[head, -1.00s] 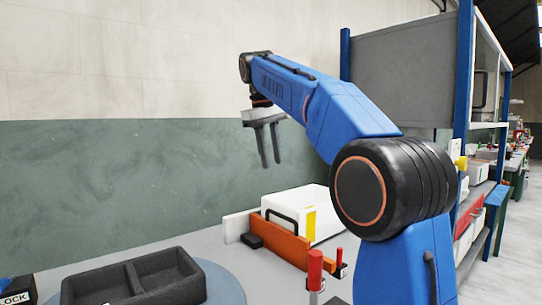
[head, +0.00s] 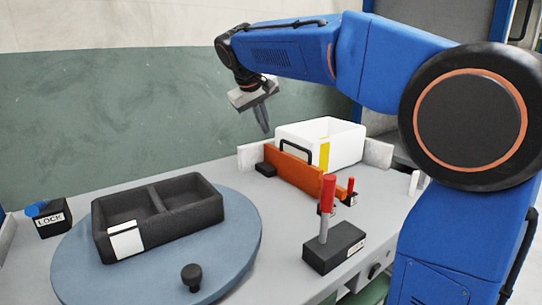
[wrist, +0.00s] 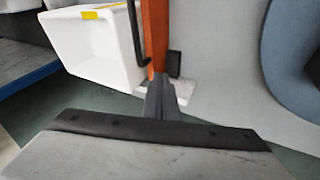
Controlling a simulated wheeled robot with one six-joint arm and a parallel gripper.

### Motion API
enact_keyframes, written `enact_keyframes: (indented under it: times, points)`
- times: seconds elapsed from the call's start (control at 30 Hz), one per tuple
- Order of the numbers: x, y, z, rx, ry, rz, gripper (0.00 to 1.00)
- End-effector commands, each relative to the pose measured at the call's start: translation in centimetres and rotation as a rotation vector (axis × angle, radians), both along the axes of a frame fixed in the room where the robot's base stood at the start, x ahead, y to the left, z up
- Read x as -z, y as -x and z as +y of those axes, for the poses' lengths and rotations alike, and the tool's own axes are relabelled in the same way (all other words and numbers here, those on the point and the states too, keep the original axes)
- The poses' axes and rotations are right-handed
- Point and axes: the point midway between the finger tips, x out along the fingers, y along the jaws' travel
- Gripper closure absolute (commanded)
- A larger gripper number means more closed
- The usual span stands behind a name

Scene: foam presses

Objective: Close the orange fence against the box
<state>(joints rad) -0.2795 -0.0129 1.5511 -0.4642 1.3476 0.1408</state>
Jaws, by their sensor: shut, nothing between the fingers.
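The orange fence (head: 300,176) stands upright on the bench in the head view, in front of the white box (head: 348,150). A black loop handle (head: 296,146) rises beside the fence. In the wrist view the fence (wrist: 155,32) runs alongside the white box (wrist: 98,48), with a narrow gap holding the black handle (wrist: 137,35). A yellow strip marks the box. My gripper (head: 265,129) is shut and empty, pointing down above the fence's far left end. In the wrist view its fingers (wrist: 160,90) overlap the fence's end, so contact cannot be told.
White blocks (head: 378,154) stand at the rail ends. A red-handled clamp (head: 327,200) and a smaller red handle stand in front of the fence. A black two-compartment tray (head: 160,222) sits on a blue turntable (head: 235,250) at left. A LOCK block (head: 48,222) is far left.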

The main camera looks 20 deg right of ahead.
Motion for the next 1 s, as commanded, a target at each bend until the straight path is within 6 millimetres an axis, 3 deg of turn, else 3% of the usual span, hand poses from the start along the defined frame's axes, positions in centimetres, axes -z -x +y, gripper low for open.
enact_keyframes:
  times: [0.1,0.33,0.57,1.0]
  points:
    - [3.0,0.5,1.9,-0.022,0.008,-0.077,1.00]
    - [5.5,0.8,3.5,-0.046,0.001,-0.149,1.00]
    - [7.3,-0.2,2.8,-0.045,0.001,-0.150,1.00]
    - [13.4,-4.1,0.2,-0.045,0.002,-0.149,1.00]
